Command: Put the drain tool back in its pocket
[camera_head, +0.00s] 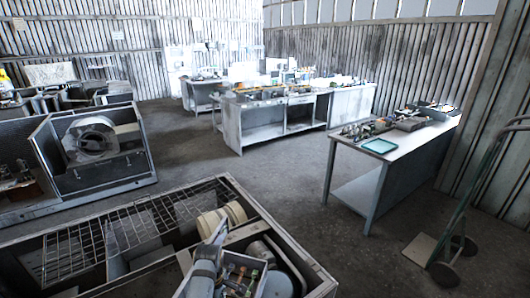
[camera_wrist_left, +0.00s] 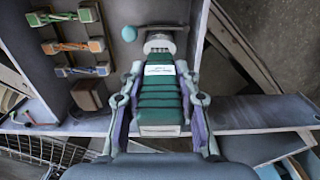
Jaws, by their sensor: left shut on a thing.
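In the left wrist view my left gripper (camera_wrist_left: 158,78) is shut on a green ribbed tool with a white label (camera_wrist_left: 160,95), which I take for the drain tool. The fingers lie along both its sides. Its grey head end points away from the gripper, over a grey compartment (camera_wrist_left: 105,15). I cannot tell which opening is its pocket, nor whether the tool touches the compartment. In the head view a grey arm part (camera_head: 205,262) of mine reaches over the open housing (camera_head: 312,262); the fingertips and tool cannot be made out there. My right gripper is not seen.
Several small coloured tools (camera_wrist_left: 75,45) and a teal ball (camera_wrist_left: 129,33) are in the compartment beside the held tool. A grey ledge (camera_wrist_left: 245,112) crosses beneath the gripper. In the head view a wire grid (camera_head: 120,235) and cream rolls (camera_head: 222,217) lie in the housing.

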